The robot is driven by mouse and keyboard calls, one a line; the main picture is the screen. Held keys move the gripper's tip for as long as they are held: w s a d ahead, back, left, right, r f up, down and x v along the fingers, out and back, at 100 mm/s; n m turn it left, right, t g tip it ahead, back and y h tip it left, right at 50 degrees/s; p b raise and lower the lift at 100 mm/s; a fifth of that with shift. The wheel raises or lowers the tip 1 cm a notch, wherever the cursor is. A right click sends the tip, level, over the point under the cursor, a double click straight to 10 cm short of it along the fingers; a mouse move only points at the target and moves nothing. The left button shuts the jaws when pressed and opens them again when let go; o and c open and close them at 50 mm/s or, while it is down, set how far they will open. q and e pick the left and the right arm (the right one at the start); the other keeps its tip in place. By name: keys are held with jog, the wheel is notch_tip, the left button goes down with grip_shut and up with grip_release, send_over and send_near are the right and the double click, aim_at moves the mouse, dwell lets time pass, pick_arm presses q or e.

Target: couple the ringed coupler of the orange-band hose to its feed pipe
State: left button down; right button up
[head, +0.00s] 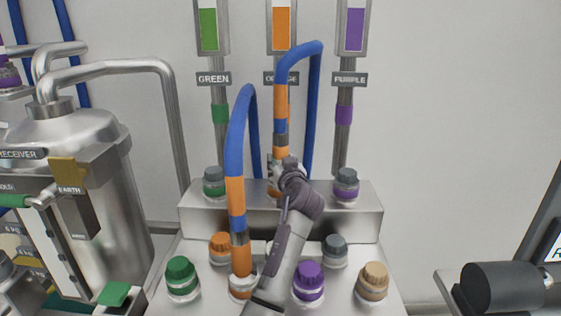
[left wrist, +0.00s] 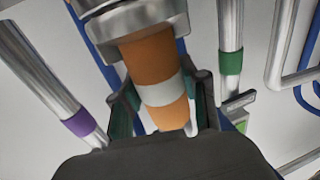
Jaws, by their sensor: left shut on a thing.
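In the head view, a blue hose (head: 302,52) with an orange band (head: 281,97) arches over and hangs down in front of the middle, orange-marked pipe. Its orange coupler (head: 281,154) meets my left gripper (head: 288,172) above the back ledge. In the left wrist view, which looks inverted, my left gripper (left wrist: 165,112) is shut around the orange coupler (left wrist: 150,55) with a pale ring (left wrist: 162,94). The coupler's end meets a metal collar (left wrist: 136,25); I cannot tell how deep it sits. My arm hides the middle pipe's foot in the head view. My right gripper is not in view.
A second blue hose with an orange band (head: 236,190) stands upright in a front socket, left of my arm. Green (head: 214,182) and purple (head: 346,184) fittings flank the gripper on the ledge. Several capped ports cover the front panel. A steel tank (head: 75,140) stands left.

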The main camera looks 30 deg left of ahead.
aim_at(281, 132)
pick_arm(q)
jog(key=shift+f, duration=0.15)
dwell(0.6)
jog(key=shift+c, duration=0.2)
grip_release()
dwell(0.3)
jog(key=shift+r+p, duration=3.55)
jog(key=shift+r, duration=2.55)
jog(key=shift+f, duration=0.1)
